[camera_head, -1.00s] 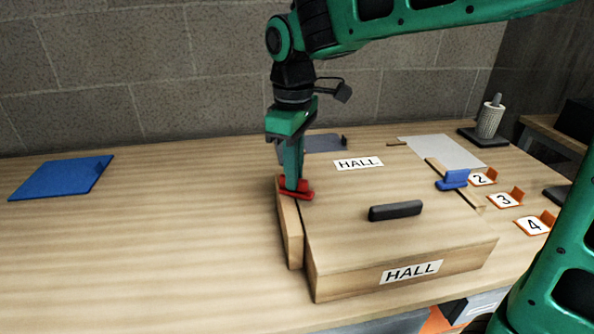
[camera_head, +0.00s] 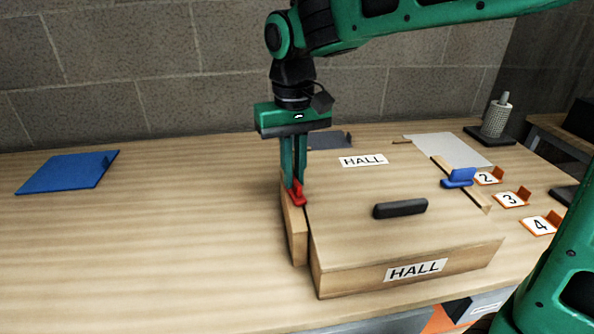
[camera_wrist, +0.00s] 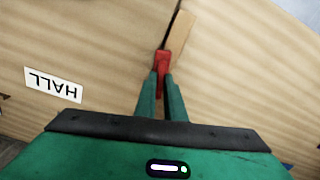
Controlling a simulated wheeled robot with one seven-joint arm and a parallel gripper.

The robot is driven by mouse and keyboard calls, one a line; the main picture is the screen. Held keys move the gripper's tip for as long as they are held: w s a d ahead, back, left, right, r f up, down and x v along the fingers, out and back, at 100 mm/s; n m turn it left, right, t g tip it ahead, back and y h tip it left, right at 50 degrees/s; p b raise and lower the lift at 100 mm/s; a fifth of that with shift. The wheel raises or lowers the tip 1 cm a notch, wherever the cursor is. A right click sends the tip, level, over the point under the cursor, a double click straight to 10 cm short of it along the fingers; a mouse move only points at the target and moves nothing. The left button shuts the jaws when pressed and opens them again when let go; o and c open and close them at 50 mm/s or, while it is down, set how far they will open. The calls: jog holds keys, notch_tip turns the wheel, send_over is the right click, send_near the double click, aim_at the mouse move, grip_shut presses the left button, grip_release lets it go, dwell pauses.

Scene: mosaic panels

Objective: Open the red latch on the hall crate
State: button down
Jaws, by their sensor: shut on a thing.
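The hall crate (camera_head: 345,262) is a wooden box with HALL labels on its front and top and a dark bar handle (camera_head: 400,208) on the lid. The red latch (camera_head: 297,194) is at the crate's left edge, on the narrow wooden strip (camera_head: 296,235). It points roughly along that strip. My gripper (camera_head: 296,182) reaches down from above and is shut on the red latch. In the wrist view the red latch (camera_wrist: 162,60) sits between my fingertips (camera_wrist: 160,78), in line with the strip (camera_wrist: 180,32). My fingers partly hide it. A blue latch (camera_head: 458,178) is on the right edge.
A blue mat (camera_head: 68,172) lies far left, and a pale sheet (camera_head: 450,149) lies at the back right. Orange numbered holders (camera_head: 511,198) stand along the right. A pale cylinder on a dark base (camera_head: 496,120) is behind them.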

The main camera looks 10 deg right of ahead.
jog(key=shift+w+r+m, duration=0.1)
jog(key=shift+w+m, duration=0.1)
jog(key=shift+m, duration=0.1)
jog(key=c, duration=1.8)
grip_release()
jog(key=shift+c, duration=0.2)
jog(key=shift+s, duration=0.1)
notch_tip(320, 180, up, 11)
jog(key=shift+f, duration=0.2)
